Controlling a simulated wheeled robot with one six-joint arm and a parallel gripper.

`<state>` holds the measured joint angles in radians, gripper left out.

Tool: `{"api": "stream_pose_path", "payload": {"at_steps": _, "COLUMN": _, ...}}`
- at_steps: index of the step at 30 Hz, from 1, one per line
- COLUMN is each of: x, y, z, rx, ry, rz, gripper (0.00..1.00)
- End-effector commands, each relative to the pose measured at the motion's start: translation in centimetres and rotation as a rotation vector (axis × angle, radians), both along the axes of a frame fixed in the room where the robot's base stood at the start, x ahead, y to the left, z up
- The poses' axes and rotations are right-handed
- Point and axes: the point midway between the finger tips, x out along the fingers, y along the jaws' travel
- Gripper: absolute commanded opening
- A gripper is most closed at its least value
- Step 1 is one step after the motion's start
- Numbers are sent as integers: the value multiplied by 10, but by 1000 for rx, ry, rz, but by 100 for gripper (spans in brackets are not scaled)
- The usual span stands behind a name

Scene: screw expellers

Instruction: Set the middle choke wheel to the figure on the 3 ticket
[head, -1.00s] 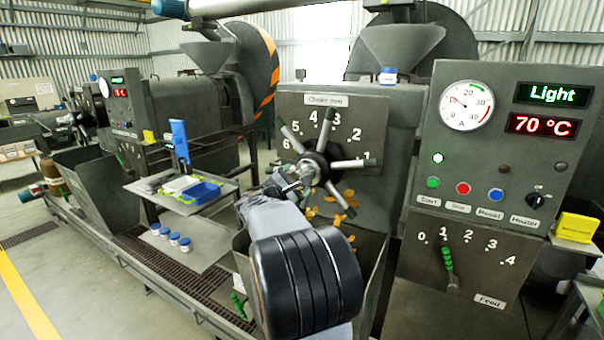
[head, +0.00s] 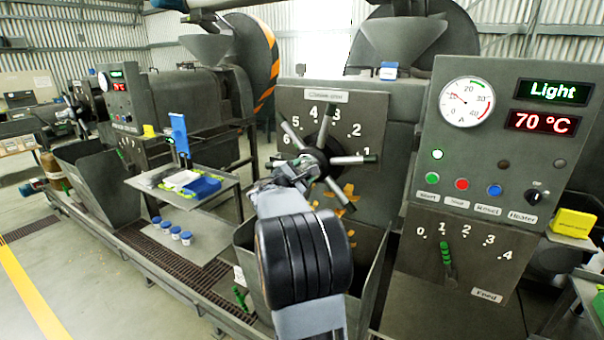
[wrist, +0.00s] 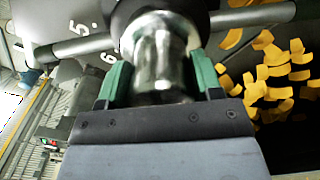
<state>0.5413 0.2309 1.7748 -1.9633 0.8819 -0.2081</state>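The choke wheel (head: 318,160) is a dark hub with several steel spokes with dark tips, in front of a grey dial plate (head: 372,110) numbered 1 to 6. Its pointer, if any, is not readable. My gripper (head: 294,172) is at the wheel's lower left side and hides part of it. In the wrist view, the green finger pads of my gripper (wrist: 162,80) stand on both sides of a shiny steel bar (wrist: 160,60) of the wheel and appear to touch it.
A control panel with a gauge (head: 466,103), buttons and a feed lever (head: 446,255) stands to the right. A side table (head: 215,203) with a blue tray (head: 203,187) is at left. Another expeller's wheel (head: 72,106) is further left. Orange flakes (wrist: 270,70) lie below the wheel.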

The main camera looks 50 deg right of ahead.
Motion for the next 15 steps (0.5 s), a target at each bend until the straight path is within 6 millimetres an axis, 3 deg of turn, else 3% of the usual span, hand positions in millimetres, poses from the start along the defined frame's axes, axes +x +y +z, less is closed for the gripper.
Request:
{"api": "stream_pose_path", "payload": {"at_steps": 13, "x": 0, "y": 0, "z": 0, "rx": 0, "ry": 0, "rz": 0, "gripper": 16}}
{"api": "stream_pose_path", "payload": {"at_steps": 15, "x": 0, "y": -2, "z": 0, "rx": 0, "ry": -1, "rz": 1, "gripper": 16}}
